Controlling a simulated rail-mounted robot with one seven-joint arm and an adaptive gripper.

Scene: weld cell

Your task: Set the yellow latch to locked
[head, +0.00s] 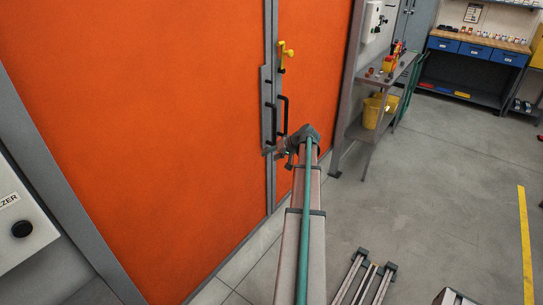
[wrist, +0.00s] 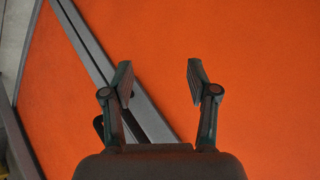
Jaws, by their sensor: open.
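The yellow latch (head: 285,50) sits high on the grey centre strip between the orange door panels (head: 160,130) in the head view. It has a knob at the top and an arm below. My gripper (head: 272,150) is well below the latch, near the lower end of the black door handles. In the wrist view my gripper (wrist: 160,80) is open, with nothing between its fingers. A grey door strip (wrist: 100,60) runs diagonally behind the left finger, with orange panel on both sides. The latch does not clearly show in the wrist view.
Black handles (head: 285,115) stand out from the door strip near my gripper. A grey side table (head: 385,75) with bottles and a yellow bucket (head: 375,110) stands right of the door. A workbench (head: 480,45) is farther back. Open floor (head: 440,190) lies to the right.

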